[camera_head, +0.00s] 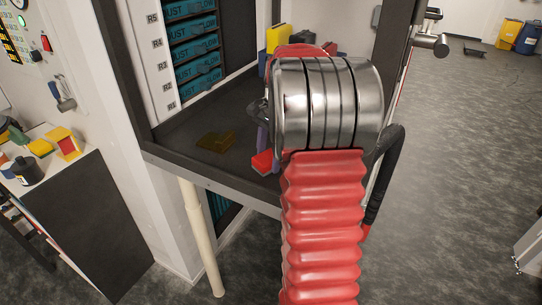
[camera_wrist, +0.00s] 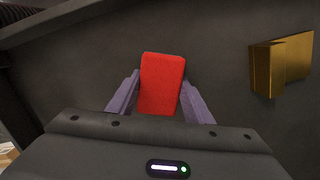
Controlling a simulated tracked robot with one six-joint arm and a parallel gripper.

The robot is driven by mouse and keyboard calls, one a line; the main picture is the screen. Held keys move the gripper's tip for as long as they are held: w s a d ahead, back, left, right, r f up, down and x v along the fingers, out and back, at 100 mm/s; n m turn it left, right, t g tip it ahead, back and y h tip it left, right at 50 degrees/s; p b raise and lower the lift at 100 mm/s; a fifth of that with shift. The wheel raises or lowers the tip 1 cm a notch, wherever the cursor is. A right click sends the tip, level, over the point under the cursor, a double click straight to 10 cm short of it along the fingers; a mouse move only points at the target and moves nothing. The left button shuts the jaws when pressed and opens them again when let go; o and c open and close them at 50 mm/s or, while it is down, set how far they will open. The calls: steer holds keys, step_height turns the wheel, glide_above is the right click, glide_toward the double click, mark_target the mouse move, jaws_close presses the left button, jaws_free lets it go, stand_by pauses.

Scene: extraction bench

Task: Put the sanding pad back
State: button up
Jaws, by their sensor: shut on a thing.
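The red sanding pad (camera_wrist: 162,85) stands out between the two purple-grey fingers of my gripper (camera_wrist: 160,100) in the wrist view. My gripper is shut on it, one finger on each side. In the head view, part of the red pad (camera_head: 263,162) shows left of my arm, over the dark bench surface (camera_head: 175,150). My arm hides most of the gripper there. I cannot tell whether the pad touches the surface.
A yellow-brown angled block (camera_head: 215,141) lies on the bench to the left; it also shows in the wrist view (camera_wrist: 268,70). A yellow item (camera_head: 278,38) is behind my arm. A dark post rises at the right.

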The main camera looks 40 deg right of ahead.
steer(key=o, duration=0.9)
steer(key=shift+o, duration=0.2)
step_height(320, 180, up, 12)
steer(key=d, duration=0.1)
steer(key=shift+d, duration=0.35)
steer(key=shift+s, duration=0.1)
stand_by(0.4)
steer(key=shift+a, duration=0.1)
